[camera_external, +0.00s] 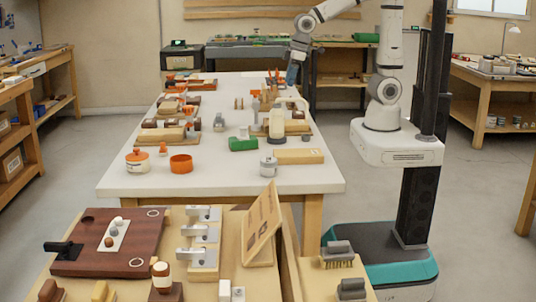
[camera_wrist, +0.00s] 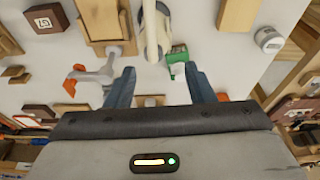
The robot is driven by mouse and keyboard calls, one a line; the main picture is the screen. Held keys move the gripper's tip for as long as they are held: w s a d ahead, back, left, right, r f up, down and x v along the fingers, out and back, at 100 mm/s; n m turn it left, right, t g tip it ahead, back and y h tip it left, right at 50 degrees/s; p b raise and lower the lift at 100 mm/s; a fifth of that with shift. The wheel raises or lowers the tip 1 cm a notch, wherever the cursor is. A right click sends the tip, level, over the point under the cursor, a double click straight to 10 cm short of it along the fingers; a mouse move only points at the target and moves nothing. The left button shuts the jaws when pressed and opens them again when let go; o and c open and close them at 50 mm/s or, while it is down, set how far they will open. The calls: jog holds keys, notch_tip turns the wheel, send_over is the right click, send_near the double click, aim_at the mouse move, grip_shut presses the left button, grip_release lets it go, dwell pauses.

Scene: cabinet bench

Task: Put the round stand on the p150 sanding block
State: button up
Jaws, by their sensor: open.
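My gripper (camera_external: 293,74) is high over the far part of the white table. In the wrist view my gripper (camera_wrist: 158,85) has its two fingers spread wide, with nothing held between them. I cannot identify the round stand or the p150 sanding block with certainty, as no p150 marking is readable. A green block (camera_external: 243,144) lies mid-table; a green block with a white part also shows in the wrist view (camera_wrist: 178,56), beyond the right finger. A round grey-and-white canister (camera_external: 268,166) stands near the table's front right. An orange round piece (camera_external: 181,163) sits at front left.
The white table (camera_external: 220,183) has bare room along its front edge and centre. Wooden boards with tools line its left side. A pale upright bottle-shaped thing (camera_external: 276,124) stands near the green block. A wooden bench with a brown board (camera_external: 75,262) is in front.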

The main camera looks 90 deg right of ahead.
jog(key=s+d, duration=0.2)
jog(key=s, duration=1.2)
jog(key=shift+d+f+m, duration=0.15)
jog(key=shift+d+m, duration=0.15)
